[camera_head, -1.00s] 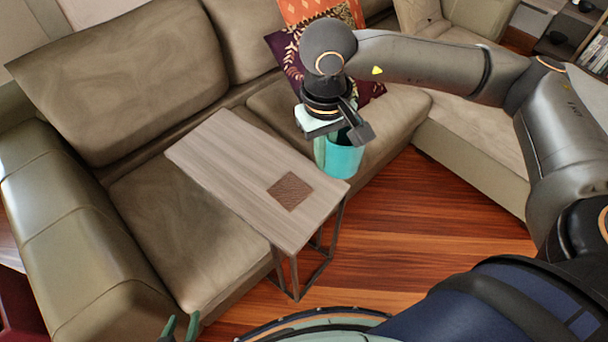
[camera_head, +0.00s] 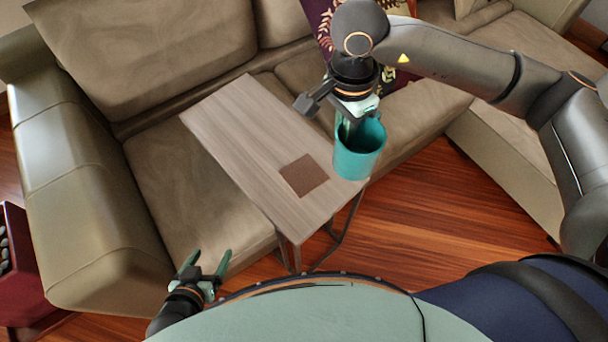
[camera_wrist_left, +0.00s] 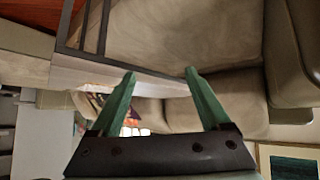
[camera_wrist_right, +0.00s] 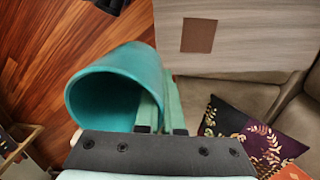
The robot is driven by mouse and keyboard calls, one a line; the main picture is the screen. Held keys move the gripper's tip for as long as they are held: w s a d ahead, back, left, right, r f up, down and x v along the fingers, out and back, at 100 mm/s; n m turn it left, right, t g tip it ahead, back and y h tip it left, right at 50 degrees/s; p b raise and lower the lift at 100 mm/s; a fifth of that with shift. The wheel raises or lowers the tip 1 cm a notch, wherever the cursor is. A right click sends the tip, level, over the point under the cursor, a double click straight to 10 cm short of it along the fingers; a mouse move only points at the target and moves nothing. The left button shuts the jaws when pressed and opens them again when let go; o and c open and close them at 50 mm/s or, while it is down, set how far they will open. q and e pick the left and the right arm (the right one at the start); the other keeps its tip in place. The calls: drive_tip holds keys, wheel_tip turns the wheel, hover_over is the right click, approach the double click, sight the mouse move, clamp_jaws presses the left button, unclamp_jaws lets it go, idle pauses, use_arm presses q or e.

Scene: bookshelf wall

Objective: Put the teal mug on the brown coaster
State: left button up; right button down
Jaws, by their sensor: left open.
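The teal mug (camera_head: 358,155) is held upright, its opening facing up, near the right end of the small side table in the head view. My right gripper (camera_head: 350,122) is shut on the mug's wall; its fingertips are partly hidden. In the right wrist view the mug (camera_wrist_right: 115,75) hangs beside the table edge over the floor. The brown coaster (camera_head: 304,175) lies flat and bare on the tabletop, left of the mug; it also shows in the right wrist view (camera_wrist_right: 198,35). My left gripper (camera_head: 207,262) is open and empty, low in front of the sofa.
The wood-grain side table (camera_head: 235,125) has a clear top apart from the coaster. A brown sofa (camera_head: 170,60) stands behind and around it, with patterned cushions (camera_wrist_right: 245,130). Wooden floor (camera_head: 400,215) lies right of the table. A dark red item (camera_head: 20,265) stands at far left.

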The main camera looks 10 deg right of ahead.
drive_tip(key=s+a+f+m+b, duration=0.25)
drive_tip(key=a+f+m, duration=0.35)
drive_tip(key=m, duration=1.2)
drive_tip(key=s+a+f+m+b, duration=0.1)
drive_tip(key=a+f+m+b, duration=0.55)
drive_tip(key=m, duration=1.05)
drive_tip(key=p, duration=0.1)
approach(311, 183)
drive_tip(key=shift+s+a+f+t, duration=0.25)
drive_tip(key=shift+s+f+t, duration=0.2)
drive_tip(key=shift+s, duration=0.3)
drive_tip(key=shift+w+d+f, duration=0.2)
drive_tip(key=shift+f, duration=0.15)
drive_tip(key=shift+w+d+f, duration=0.2)
drive_tip(key=shift+d+f, duration=0.05)
drive_tip(key=shift+f, duration=0.15)
use_arm(q)
wheel_tip(311, 183, down, 6)
drive_tip(key=w+d, duration=0.1)
drive_tip(key=d, duration=0.1)
drive_tip(key=shift+w+d+r+m+h, duration=0.15)
drive_tip(key=shift+w+d+m+h, duration=0.15)
drive_tip(key=shift+w+d+h, duration=0.1)
use_arm(e)
drive_tip(key=shift+f, duration=1.55)
